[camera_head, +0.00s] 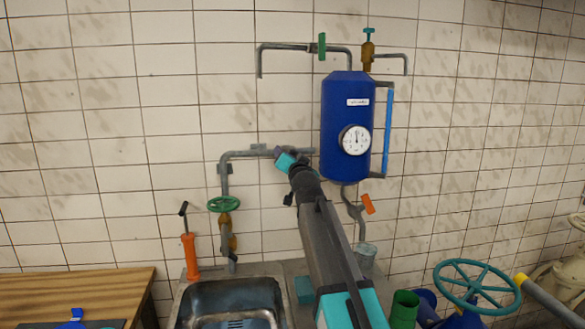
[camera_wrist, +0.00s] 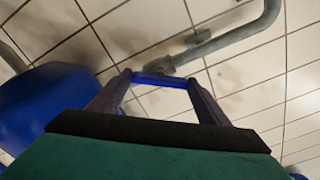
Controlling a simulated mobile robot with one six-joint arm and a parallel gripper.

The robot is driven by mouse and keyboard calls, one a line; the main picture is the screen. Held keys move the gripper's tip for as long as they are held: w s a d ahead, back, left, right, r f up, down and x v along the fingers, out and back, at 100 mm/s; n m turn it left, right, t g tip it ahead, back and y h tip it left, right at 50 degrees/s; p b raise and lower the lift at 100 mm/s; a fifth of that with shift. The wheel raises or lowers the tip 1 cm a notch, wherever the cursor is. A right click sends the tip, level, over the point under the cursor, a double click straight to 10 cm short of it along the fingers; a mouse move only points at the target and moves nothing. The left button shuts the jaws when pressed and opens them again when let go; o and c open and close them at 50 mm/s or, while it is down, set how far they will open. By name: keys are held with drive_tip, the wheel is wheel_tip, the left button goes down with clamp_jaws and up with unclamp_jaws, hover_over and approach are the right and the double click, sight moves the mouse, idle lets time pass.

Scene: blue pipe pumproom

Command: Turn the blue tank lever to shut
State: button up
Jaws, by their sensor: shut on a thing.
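The blue tank (camera_head: 342,105) hangs on the tiled wall, with a round white gauge (camera_head: 355,140) on its front. Its blue side fills the left of the wrist view (camera_wrist: 45,98). A grey pipe (camera_head: 245,154) runs along the wall at the tank's lower left. My gripper (camera_head: 278,153) is at this pipe, left of the tank. In the wrist view, my gripper (camera_wrist: 159,78) is shut on a blue lever (camera_wrist: 160,81), which lies crosswise between the two fingertips near the pipe (camera_wrist: 215,42). In the head view the lever is hidden by my gripper, and its angle to the pipe is unclear.
An orange lever (camera_head: 368,204) sits on the pipe below the tank. A green handwheel (camera_head: 224,204) is on the left pipe above the sink (camera_head: 228,303). A green handle (camera_head: 322,46) is above the tank. A large teal wheel (camera_head: 476,283) stands at lower right.

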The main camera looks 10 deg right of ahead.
drive_tip(key=m+b, duration=0.7)
drive_tip(key=m, duration=0.4)
drive_tip(key=shift+m, duration=0.3)
idle(0.3)
drive_tip(key=o, duration=1.1)
drive_tip(key=shift+c, duration=0.2)
drive_tip(key=shift+s, duration=0.2)
drive_tip(key=s+b, duration=0.2)
drive_tip(key=s, duration=1.1)
drive_tip(key=shift+s, duration=0.25)
